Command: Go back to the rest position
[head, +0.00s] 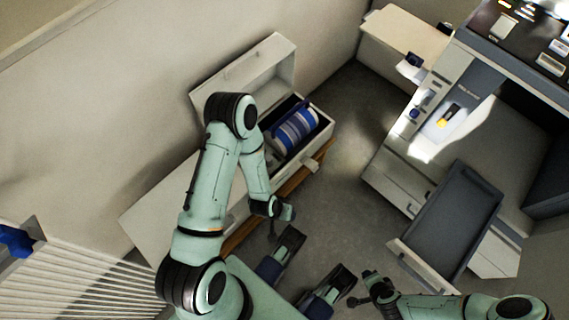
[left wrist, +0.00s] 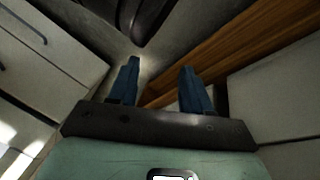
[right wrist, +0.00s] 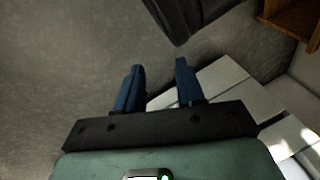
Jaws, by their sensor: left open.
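My left arm rises from the lower left in the head view and bends down to my left gripper (head: 284,212), which hangs beside the white cabinet over the floor. In the left wrist view, my left gripper (left wrist: 160,72) has its two blue fingers apart with nothing between them. My right gripper (head: 362,291) is low in the head view, over the floor, with its arm coming in from the lower right. In the right wrist view, my right gripper (right wrist: 160,72) has its blue fingers apart and empty. Neither gripper touches anything that I can see.
A white box with its lid raised (head: 245,70) stands against the wall and holds a blue and white striped roll (head: 296,129). A wooden edge (head: 240,231) runs along the cabinet. A large machine (head: 390,178) with a dark tray (head: 450,222) stands right. Grey floor (head: 345,150) lies clear between.

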